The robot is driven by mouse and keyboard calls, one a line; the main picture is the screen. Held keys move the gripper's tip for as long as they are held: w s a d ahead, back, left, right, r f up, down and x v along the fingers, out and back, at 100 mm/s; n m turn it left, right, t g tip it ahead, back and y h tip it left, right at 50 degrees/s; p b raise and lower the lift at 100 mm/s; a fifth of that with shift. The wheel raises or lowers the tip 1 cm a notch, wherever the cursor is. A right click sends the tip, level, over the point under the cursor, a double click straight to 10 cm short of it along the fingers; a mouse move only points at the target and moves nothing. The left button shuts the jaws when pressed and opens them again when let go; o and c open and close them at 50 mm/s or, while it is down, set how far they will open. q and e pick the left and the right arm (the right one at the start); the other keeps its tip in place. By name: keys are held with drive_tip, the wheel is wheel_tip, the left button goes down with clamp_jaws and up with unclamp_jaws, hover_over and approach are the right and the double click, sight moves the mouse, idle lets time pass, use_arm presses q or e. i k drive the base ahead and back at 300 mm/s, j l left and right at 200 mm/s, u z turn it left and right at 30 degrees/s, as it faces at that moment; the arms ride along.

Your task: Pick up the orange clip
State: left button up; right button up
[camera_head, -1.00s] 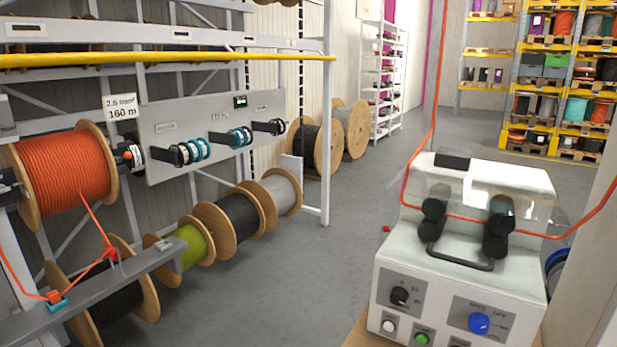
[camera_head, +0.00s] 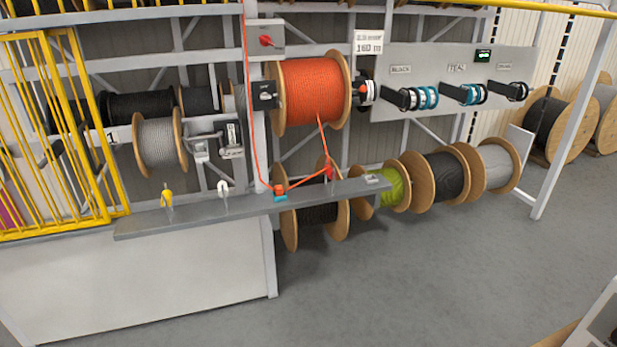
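A redder piece (camera_head: 329,174) stands on a thin post farther right on the rail. An orange cable (camera_head: 303,182) runs from the orange reel (camera_head: 313,90) down to the red piece, across to the orange one and up the upright. I cannot tell for certain which piece is the orange clip. Neither of my grippers is in view.
A yellow clip (camera_head: 167,197) and a white clip (camera_head: 223,187) stand farther left on the rail. A yellow barrier (camera_head: 100,150) and a white panel (camera_head: 140,280) close off the left. Several reels stand low along the rack. The grey floor (camera_head: 420,280) in front is clear.

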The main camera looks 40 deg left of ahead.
sight(279, 190)
drive_tip(key=u, duration=1.3)
drive_tip(key=i+u, duration=0.1)
drive_tip(key=i, duration=0.4)
